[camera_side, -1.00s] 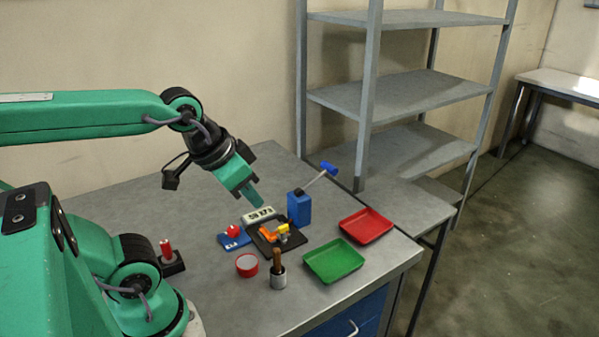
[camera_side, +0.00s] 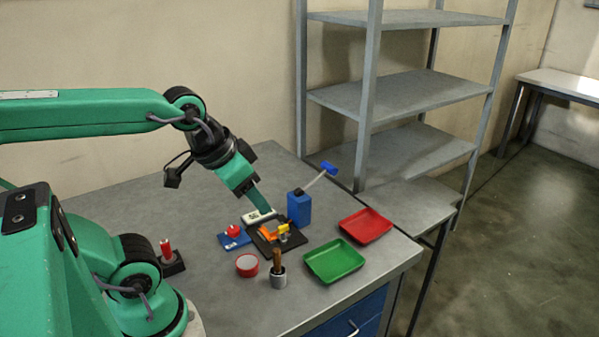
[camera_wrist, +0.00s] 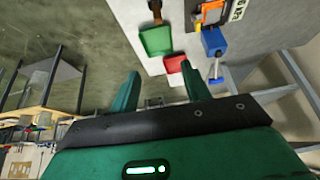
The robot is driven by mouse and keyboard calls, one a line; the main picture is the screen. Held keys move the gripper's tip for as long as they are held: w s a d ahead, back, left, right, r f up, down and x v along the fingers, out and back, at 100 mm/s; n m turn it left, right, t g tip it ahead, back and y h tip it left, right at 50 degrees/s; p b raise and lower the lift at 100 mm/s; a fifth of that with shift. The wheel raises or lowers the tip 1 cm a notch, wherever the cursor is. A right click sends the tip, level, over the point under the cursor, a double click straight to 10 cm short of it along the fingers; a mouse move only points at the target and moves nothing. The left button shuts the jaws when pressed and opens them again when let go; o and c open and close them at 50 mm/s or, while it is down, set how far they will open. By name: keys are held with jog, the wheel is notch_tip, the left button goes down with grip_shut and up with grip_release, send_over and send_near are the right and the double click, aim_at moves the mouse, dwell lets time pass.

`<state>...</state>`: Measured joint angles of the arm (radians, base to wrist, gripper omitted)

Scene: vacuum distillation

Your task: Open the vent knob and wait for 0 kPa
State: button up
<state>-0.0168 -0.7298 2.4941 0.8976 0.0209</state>
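My gripper (camera_side: 264,207) points down toward the bench, just above the white display block (camera_side: 257,217). Its fingers stand apart with nothing between them in the wrist view (camera_wrist: 160,68). The gripper partly covers the display, so its reading cannot be made out. A red knob (camera_side: 233,230) sits on a blue plate (camera_side: 236,241) left of the display. A black base (camera_side: 264,248) in front of it carries orange and yellow parts (camera_side: 283,228). Which of these is the vent knob I cannot tell for sure.
A blue bottle (camera_side: 300,209) with a blue-ended stick stands right of the display. A green tray (camera_side: 334,262) and a red tray (camera_side: 366,226) lie at the right. A red-rimmed round container (camera_side: 247,265) and a metal cup (camera_side: 278,280) stand in front.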

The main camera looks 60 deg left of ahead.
jog(key=w+a+f+g, duration=0.1)
jog(key=a+f, duration=0.1)
jog(key=a, duration=0.1)
jog(key=w+a+f+g, duration=0.1)
jog(key=a+f, duration=0.1)
jog(key=a, duration=0.1)
jog(key=w+a+f+m+g+y, duration=0.1)
jog(key=a+f, duration=0.1)
jog(key=a, duration=0.1)
jog(key=shift+w+a, duration=0.35)
jog(key=shift+w, duration=0.05)
jog(key=m+g+h, duration=0.1)
jog(key=g, duration=0.1)
send_over(233, 229)
notch_tip(233, 229, down, 8)
jog(key=shift+a+f, duration=0.1)
jog(key=shift+f, duration=0.1)
jog(key=shift+f, duration=3.75)
jog(key=c, duration=1)
